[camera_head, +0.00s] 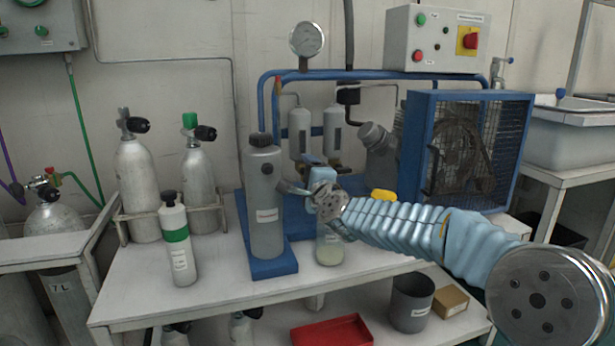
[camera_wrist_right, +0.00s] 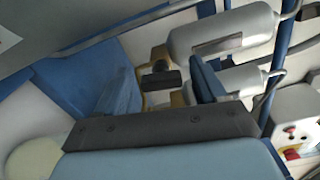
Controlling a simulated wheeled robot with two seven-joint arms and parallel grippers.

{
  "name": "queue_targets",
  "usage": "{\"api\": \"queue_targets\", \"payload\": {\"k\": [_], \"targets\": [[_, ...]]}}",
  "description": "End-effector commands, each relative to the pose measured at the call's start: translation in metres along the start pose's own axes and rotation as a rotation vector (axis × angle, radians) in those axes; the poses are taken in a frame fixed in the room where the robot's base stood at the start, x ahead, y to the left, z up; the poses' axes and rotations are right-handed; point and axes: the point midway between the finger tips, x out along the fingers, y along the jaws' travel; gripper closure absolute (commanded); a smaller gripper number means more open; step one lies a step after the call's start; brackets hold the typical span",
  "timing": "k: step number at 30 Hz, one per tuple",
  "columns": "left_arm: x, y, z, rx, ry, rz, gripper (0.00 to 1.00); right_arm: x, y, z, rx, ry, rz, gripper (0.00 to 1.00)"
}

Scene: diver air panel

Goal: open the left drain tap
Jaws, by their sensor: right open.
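The left drain tap (camera_wrist_right: 160,78) shows in the right wrist view as a black handle on a brass body, below the left grey separator (camera_wrist_right: 215,35). My right gripper (camera_wrist_right: 165,88) is open, with a blue finger on either side of the black handle. I cannot tell whether the fingers touch it. In the head view my right gripper (camera_head: 308,178) reaches in front of the left separator (camera_head: 299,132) and hides the left tap. The right separator (camera_head: 332,130) stands beside it. My left gripper is not in view.
A tall grey cylinder (camera_head: 265,205) stands close left of my right gripper. A jar with pale liquid (camera_head: 330,247) stands below it. The blue caged fan (camera_head: 468,150) is to the right.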

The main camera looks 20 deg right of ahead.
Motion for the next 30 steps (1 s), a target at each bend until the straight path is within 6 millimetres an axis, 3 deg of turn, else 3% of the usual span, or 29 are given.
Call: {"api": "queue_targets", "payload": {"k": [8, 21, 30], "targets": [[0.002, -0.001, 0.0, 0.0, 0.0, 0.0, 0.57, -0.014, -0.001, -0.001, 0.0, 0.0, -0.002, 0.3], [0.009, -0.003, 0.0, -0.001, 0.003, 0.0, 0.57, -0.114, 0.0, 0.0, 0.0, 0.0, -0.002, 0.3], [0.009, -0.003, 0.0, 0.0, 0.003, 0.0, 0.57, -0.138, 0.0, 0.0, 0.0, 0.0, -0.001, 0.3]]}}
